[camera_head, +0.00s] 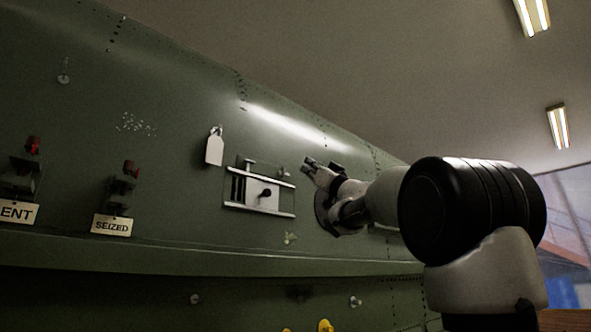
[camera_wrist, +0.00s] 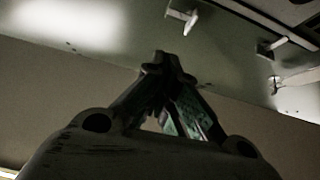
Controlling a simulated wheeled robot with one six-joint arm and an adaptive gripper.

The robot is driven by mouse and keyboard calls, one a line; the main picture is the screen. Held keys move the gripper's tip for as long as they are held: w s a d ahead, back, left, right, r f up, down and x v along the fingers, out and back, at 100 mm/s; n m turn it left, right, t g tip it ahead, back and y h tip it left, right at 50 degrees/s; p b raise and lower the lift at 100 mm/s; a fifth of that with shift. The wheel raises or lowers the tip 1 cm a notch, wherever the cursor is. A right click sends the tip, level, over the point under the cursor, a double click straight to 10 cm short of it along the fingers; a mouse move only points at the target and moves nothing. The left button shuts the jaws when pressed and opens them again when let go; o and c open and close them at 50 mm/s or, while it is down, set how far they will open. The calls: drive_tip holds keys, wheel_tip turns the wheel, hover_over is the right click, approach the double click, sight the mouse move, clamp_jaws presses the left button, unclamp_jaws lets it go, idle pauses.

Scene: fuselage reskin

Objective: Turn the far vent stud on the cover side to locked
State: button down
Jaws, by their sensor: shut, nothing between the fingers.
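A vent with a silver sliding cover (camera_head: 262,197) and a dark knob sits between two rails on the green fuselage skin. Small studs stand along its upper edge, one at the left (camera_head: 250,162) and one at the right (camera_head: 283,171). My gripper (camera_head: 311,164) is shut and empty, to the right of the vent and apart from it. In the wrist view, my gripper's fingertips (camera_wrist: 163,62) meet below a pale stud with a crosswise handle (camera_wrist: 186,20). A second stud (camera_wrist: 268,47) stands further right. I cannot tell which stud is the far one, nor its lock state.
A white tag (camera_head: 214,149) hangs up and left of the vent. A ledge runs below the vent.

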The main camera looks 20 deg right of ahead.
wheel_tip(320, 180, up, 6)
hover_over(286, 173)
drive_tip(key=s+d, duration=0.2)
drive_tip(key=shift+a+r, duration=0.1)
drive_tip(key=shift+a, duration=0.15)
drive_tip(key=shift+s+f, duration=0.2)
drive_tip(key=shift+f, duration=1.8)
